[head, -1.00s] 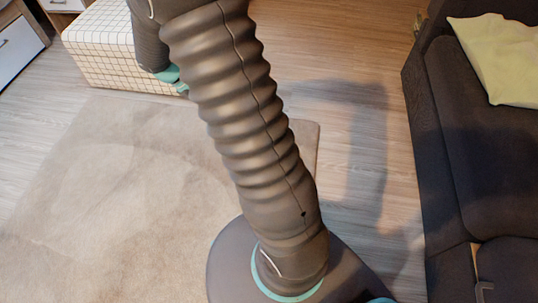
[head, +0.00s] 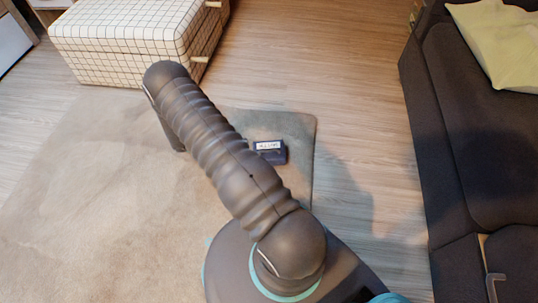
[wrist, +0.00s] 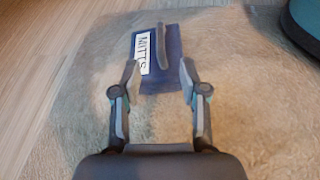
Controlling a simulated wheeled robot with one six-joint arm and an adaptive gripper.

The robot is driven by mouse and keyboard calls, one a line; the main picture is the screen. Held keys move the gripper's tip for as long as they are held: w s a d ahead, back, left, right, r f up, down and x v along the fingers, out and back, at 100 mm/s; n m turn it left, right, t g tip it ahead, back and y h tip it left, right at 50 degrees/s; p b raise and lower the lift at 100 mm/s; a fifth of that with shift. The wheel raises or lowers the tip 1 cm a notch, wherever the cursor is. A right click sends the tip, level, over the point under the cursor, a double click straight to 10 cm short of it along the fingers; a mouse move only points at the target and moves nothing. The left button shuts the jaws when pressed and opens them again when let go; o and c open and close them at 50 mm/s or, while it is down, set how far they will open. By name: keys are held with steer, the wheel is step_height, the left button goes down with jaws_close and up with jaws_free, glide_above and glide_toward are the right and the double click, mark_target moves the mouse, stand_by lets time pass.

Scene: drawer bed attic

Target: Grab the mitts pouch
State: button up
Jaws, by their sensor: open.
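The mitts pouch is a dark blue pouch (head: 273,157) with a white label, lying on the rug near its corner, just right of my arm in the head view. In the wrist view the pouch (wrist: 174,58) lies ahead of my gripper (wrist: 160,78), its label reading "MITTS" and a grey strap or handle across it. My gripper is open and empty. Its two fingertips appear on either side of the pouch's near end. I cannot tell how high they are above it. In the head view my arm hides the gripper.
The beige rug (head: 90,190) lies on a wood floor (head: 320,60). A checked white storage box (head: 125,35) stands at the rug's far edge. A dark sofa (head: 480,130) with a pale yellow cushion (head: 500,42) is at right. The floor between is clear.

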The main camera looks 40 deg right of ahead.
glide_toward(274, 149)
steer(key=x, duration=0.4)
steer(key=shift+f, duration=0.5)
steer(key=shift+r+x, duration=0.1)
steer(key=shift+x, duration=1.35)
steer(key=shift+r+x, duration=0.15)
steer(key=shift+x, duration=1.25)
steer(key=shift+d, duration=0.1)
jaws_close()
